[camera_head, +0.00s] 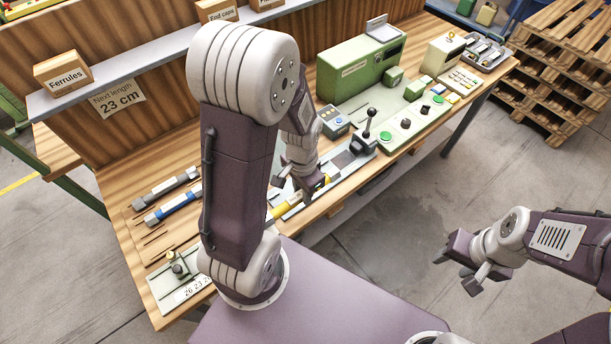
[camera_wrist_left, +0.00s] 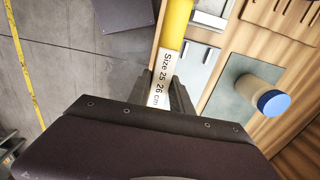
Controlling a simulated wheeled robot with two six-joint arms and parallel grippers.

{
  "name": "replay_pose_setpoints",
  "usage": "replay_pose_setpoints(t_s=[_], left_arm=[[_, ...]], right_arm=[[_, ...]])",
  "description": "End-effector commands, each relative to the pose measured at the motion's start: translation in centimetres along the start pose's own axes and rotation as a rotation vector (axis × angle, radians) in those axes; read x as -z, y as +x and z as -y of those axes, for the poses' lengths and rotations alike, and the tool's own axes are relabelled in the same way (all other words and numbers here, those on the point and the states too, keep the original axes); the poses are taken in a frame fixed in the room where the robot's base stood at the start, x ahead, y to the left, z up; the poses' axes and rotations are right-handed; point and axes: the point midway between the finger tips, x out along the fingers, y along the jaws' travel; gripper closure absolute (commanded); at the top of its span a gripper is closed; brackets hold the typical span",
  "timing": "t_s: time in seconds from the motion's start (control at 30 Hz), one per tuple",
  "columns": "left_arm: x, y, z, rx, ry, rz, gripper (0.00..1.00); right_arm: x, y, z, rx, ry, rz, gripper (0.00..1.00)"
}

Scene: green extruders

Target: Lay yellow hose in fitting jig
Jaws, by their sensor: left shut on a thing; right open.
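The yellow hose (camera_wrist_left: 176,25) carries a white label reading "Size 25 26 cm" (camera_wrist_left: 163,80) in the left wrist view. My left gripper (camera_wrist_left: 168,98) is shut on the hose at its labelled part. In the head view the left gripper (camera_head: 312,187) is over the front of the bench, and part of the hose (camera_head: 287,209) shows below it, partly hidden by my arm. A pale grey fixture (camera_head: 324,188) lies under the hose; I cannot tell whether they touch or whether it is the fitting jig. My right gripper (camera_head: 468,267) is open and empty, off the bench.
A lever fixture (camera_head: 367,136) and a green machine (camera_head: 360,68) stand right of the left gripper. Grey and blue-banded hoses (camera_head: 172,207) lie at left. A scale plate (camera_head: 188,291) sits at the front left corner. A note (camera_head: 117,98) reads 23 cm. Pallets (camera_head: 560,70) stand beyond.

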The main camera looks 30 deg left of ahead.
Motion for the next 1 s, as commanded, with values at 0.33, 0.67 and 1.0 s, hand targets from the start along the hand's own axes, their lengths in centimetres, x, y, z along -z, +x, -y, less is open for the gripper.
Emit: replay_pose_setpoints(t_s=[0.33,0.67,1.0], left_arm=[[4.2,3.4,4.0,-0.002,-0.001,0.003,1.00],[8.5,6.9,7.9,-0.001,-0.001,0.001,1.00],[8.5,10.6,7.9,-0.002,0.000,0.002,1.00]], right_arm=[[0.1,-0.8,0.0,0.000,0.000,0.000,0.52],[0.2,-1.7,0.0,0.000,0.000,0.000,0.52],[0.2,-2.5,0.1,0.000,0.000,0.000,0.52]])
